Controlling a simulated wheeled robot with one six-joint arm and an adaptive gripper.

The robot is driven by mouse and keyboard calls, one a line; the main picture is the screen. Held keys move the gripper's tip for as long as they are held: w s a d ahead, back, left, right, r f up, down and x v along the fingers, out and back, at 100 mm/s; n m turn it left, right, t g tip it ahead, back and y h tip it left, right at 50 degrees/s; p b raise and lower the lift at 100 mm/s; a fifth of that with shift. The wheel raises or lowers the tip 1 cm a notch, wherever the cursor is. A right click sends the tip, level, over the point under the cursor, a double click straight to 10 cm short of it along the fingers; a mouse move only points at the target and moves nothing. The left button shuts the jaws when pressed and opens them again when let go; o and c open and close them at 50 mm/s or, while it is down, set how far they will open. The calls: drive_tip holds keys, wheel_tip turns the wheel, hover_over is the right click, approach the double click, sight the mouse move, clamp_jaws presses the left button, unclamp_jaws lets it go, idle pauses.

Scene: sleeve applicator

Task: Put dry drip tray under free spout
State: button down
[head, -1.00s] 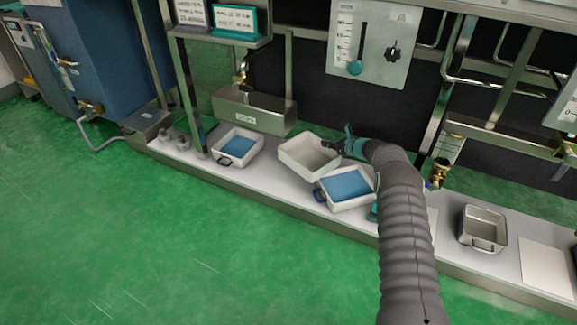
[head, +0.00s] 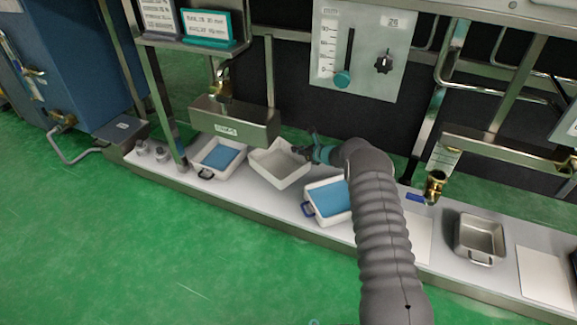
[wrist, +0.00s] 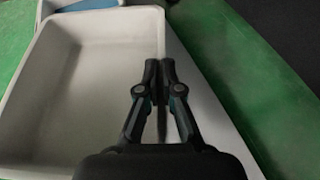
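The dry drip tray (head: 262,168) is white, empty and open-topped, standing between two trays with blue inside. It fills the left of the wrist view (wrist: 90,120). My gripper (head: 303,152) is at its right wall; in the wrist view the fingers (wrist: 158,68) are closed together on that wall. I cannot tell whether the tray is lifted. One brass spout (head: 222,88) is at the left above a labelled metal box (head: 235,121). Another brass spout (head: 434,186) with a blue handle is right of my arm; no tray shows directly below it.
A grey metal tray (head: 480,258) and a white panel (head: 545,275) lie farther right on the bench (head: 280,212).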

sight(305, 169)
drive_tip(key=s+a+f, duration=0.2)
drive_tip(key=a, duration=0.1)
drive_tip(key=shift+s, duration=0.25)
drive_tip(key=shift+f+b, duration=0.3)
drive_tip(key=shift+f, duration=1.75)
drive_tip(key=shift+f, duration=0.2)
drive_tip(key=c, duration=1.3)
unclamp_jaws()
drive_tip(key=shift+s, duration=0.1)
drive_tip(key=shift+r, duration=0.15)
drive_tip(key=p+v, duration=0.1)
drive_tip(key=v, duration=1.1)
drive_tip(key=shift+p, duration=0.3)
